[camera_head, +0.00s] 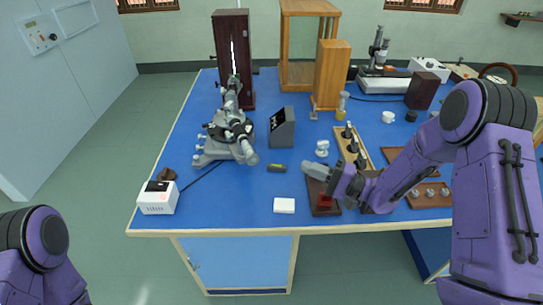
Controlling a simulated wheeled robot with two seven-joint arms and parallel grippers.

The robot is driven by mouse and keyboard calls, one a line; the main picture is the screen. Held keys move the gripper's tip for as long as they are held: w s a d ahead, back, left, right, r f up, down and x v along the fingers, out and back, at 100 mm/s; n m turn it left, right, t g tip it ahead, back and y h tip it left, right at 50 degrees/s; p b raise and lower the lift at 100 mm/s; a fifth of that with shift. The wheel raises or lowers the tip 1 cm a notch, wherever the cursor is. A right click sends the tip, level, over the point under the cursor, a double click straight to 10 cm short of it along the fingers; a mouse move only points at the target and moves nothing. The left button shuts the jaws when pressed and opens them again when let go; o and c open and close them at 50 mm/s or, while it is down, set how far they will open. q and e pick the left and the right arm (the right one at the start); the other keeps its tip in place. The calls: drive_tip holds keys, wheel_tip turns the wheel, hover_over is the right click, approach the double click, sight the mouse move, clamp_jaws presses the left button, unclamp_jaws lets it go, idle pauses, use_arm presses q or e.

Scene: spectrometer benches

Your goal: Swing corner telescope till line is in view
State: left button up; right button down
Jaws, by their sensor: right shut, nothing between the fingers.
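A grey and black spectrometer (226,138) stands on the left part of the blue bench. One of its tubes (234,90) points back toward a tall dark wooden housing (231,62) with a bright upright slit. Another tube, seemingly the telescope (247,152), points toward the front of the bench. What is seen through it does not show. My right gripper (310,168) is shut and empty above the bench, to the right of the spectrometer and apart from it. My left gripper is out of view; only part of my left arm shows at the lower left.
A dark grey box (282,128) stands just right of the spectrometer. A white power box (158,198) is at the front left corner, with a cable. A white block (284,205) lies near the front edge. Wooden trays (428,203) are under and beside my right arm.

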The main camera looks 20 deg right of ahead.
drive_tip(key=w+a+r+p, duration=0.1)
drive_tip(key=w+a+p, duration=0.2)
drive_tip(key=a, duration=0.6)
drive_tip(key=shift+w+a+r, duration=0.15)
drive_tip(key=shift+w+a, duration=0.15)
drive_tip(key=shift+w, duration=0.6)
